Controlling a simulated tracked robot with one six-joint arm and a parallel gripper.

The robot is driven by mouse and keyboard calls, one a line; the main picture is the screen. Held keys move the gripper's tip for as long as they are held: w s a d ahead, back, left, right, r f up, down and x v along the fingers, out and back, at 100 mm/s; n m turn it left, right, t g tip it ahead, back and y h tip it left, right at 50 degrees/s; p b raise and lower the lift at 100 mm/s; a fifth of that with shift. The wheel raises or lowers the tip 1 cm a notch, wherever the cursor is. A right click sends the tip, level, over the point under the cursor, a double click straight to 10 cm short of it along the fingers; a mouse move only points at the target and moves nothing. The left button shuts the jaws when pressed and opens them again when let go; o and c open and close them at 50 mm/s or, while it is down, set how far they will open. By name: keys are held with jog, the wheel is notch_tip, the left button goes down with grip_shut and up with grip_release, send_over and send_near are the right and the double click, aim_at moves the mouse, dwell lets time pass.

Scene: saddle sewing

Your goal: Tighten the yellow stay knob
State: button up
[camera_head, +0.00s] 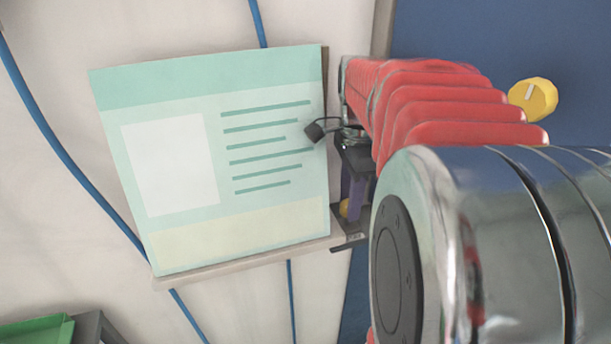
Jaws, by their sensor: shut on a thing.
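My gripper (347,212) is beside the lower right edge of a tilted pale green board (270,220). A second, larger yellow knob (533,98) with a white mark sits apart on the blue surface at the upper right, not touched by my gripper.
My red and chrome arm fills the right side and hides much behind it. Blue lines (62,150) run across the pale surface (60,220). A green bin (38,332) stands at the lower left beside a grey edge (92,328). The blue surface (450,30) lies at the upper right.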

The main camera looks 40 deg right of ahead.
jog(key=o, duration=1.1)
jog(key=shift+c, duration=0.2)
notch_tip(320, 180, up, 14)
jog(key=shift+f, duration=0.1)
